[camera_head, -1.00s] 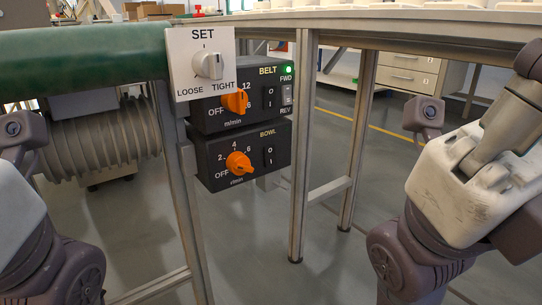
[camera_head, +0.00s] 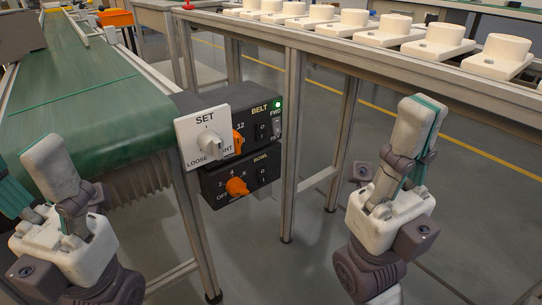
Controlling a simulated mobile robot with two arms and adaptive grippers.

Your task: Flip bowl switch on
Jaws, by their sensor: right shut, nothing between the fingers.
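The bowl switch (camera_head: 262,177) is a small black rocker marked 0 and 1, right of the orange knob (camera_head: 237,187) on the lower black control box (camera_head: 212,187) labelled BOWL. It is too small to tell which side is pressed. My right gripper (camera_head: 423,104) is shut and empty, fingers upward, well to the right of the box and apart from it. My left gripper (camera_head: 28,165) is at the far left, apart from the box, its fingers spread open with nothing seen between them; its left finger is partly cut off by the picture edge.
The BELT box (camera_head: 259,103), with a lit green lamp (camera_head: 278,105), is above. A white SET plate (camera_head: 188,135) with a knob partly covers both boxes. A green conveyor (camera_head: 85,95) lies left, metal posts (camera_head: 292,150) right. White blocks (camera_head: 435,42) line the rail.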

